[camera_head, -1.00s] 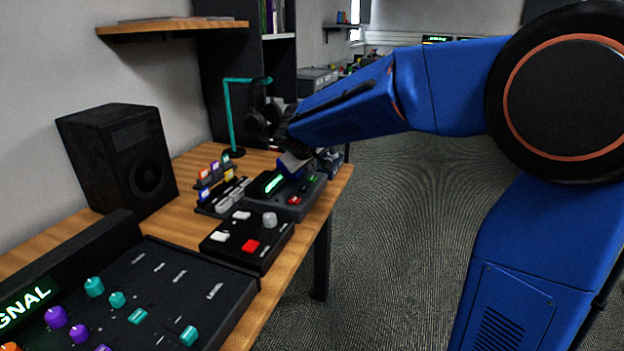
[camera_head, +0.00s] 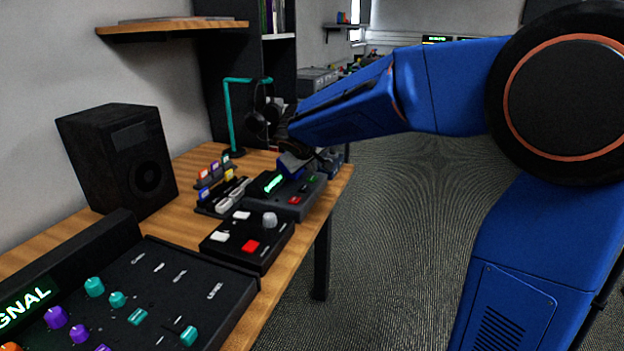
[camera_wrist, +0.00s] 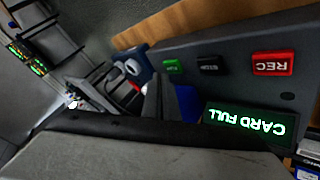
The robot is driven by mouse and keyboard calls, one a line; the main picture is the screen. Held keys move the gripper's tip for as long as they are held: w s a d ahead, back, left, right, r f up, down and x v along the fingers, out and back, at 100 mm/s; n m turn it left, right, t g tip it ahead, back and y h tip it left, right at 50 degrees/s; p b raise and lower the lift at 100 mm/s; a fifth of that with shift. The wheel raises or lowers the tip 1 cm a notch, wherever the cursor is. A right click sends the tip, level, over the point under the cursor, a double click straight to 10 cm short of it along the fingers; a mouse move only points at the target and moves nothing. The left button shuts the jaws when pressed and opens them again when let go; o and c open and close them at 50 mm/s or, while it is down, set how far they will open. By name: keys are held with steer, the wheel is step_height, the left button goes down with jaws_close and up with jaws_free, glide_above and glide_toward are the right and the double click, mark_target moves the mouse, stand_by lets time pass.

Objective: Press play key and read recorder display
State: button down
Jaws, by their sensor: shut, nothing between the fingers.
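The recorder (camera_head: 305,205) is a dark box near the table's right edge, with a lit green display (camera_head: 273,183). In the wrist view its display (camera_wrist: 245,124) appears upside down and reads "CARD FULL". The green play key (camera_wrist: 173,67) sits in a row with the black stop key (camera_wrist: 209,63) and the red REC key (camera_wrist: 272,64). My gripper (camera_head: 293,164) is shut and empty at the far side of the recorder. In the wrist view my gripper (camera_wrist: 160,90) shows just below the play key; I cannot tell whether it touches the key.
A black box with a red button (camera_head: 250,246) stands in front of the recorder. A rack of coloured cards (camera_head: 218,185) is to its left. A headphone stand (camera_head: 230,120) and a speaker (camera_head: 120,160) stand behind. A mixer (camera_head: 170,290) fills the near table.

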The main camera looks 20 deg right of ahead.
mark_target(311, 180)
steer(key=shift+f, duration=0.2)
steer(key=shift+f, duration=0.25)
steer(key=shift+f, duration=0.35)
stand_by(1.2)
steer(key=shift+r, duration=0.8)
steer(key=shift+r, duration=2.5)
